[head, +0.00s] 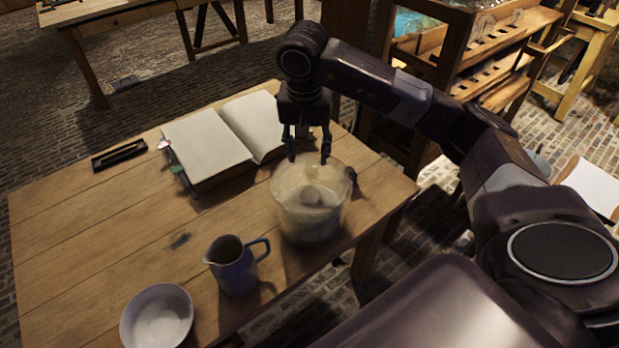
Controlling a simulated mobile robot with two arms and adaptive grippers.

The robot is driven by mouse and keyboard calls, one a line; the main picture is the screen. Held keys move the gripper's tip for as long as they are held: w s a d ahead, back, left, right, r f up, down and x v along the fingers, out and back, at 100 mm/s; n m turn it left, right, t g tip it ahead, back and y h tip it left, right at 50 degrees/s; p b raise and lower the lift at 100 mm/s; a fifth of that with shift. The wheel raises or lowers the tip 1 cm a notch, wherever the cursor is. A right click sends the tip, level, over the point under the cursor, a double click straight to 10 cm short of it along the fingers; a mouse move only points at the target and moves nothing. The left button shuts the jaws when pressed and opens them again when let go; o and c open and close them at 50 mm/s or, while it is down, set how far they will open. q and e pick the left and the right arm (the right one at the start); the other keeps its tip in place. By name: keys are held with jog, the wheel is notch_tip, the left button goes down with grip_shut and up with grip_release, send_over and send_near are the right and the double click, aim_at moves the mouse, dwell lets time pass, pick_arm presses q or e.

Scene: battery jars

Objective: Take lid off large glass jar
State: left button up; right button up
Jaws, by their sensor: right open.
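The large glass jar (313,226) stands upright near the right edge of the wooden table. It is see-through and looks pale. A round, pale knob-like shape (311,196) shows in the middle of its top; it looks like the knob of the lid, but the lid's edge is hard to make out against the glass. My right gripper (309,158) points down with its fingers spread, at the far rim of the jar in the picture. It is open and holds nothing. I cannot tell whether its fingertips touch the glass. My left gripper is out of view.
An open book (208,147) lies behind and left of the jar. A dark pen tray (119,156) is farther left. A blue-grey pitcher (234,267) and a white bowl (157,318) stand at the front. The table's (75,237) left part is clear. Wooden shelving (476,58) stands beyond.

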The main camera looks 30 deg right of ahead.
aim_at(311, 168)
jog(key=f+p, duration=0.1)
jog(key=f, duration=0.1)
jog(key=d+f+p, duration=0.1)
jog(key=f, duration=0.2)
jog(key=shift+d, duration=0.1)
jog(key=shift+w+f, duration=0.15)
jog(key=shift+f, duration=0.5)
jog(key=shift+r, duration=0.1)
grip_shut()
